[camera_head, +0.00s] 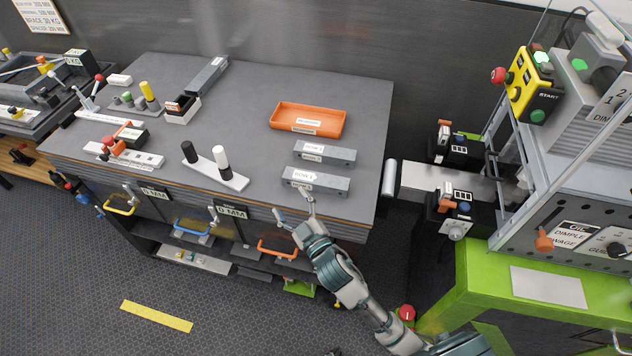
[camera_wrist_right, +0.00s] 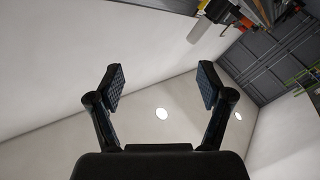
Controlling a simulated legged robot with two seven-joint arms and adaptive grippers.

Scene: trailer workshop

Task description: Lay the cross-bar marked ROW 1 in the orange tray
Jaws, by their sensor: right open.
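Two grey cross-bars lie flat and apart on the right part of the workbench, a nearer one (camera_head: 335,187) and a farther one (camera_head: 341,157). Each has a white label, too small for me to read surely. The orange tray (camera_head: 338,124) lies behind them; it looks empty, with a white label on its front. My right gripper (camera_head: 291,204) is at the bench's front edge, just in front of the nearer bar. Its fingers are spread and empty; in the right wrist view the gripper (camera_wrist_right: 160,82) also shows nothing between its pads. My left gripper is not in view.
Black and white posts stand on a white base (camera_head: 232,182) left of the bars. A white-and-black box (camera_head: 183,109) and a long grey block (camera_head: 208,75) are farther left. A green-framed machine (camera_head: 470,290) stands right of the bench. Bare bench top surrounds the tray.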

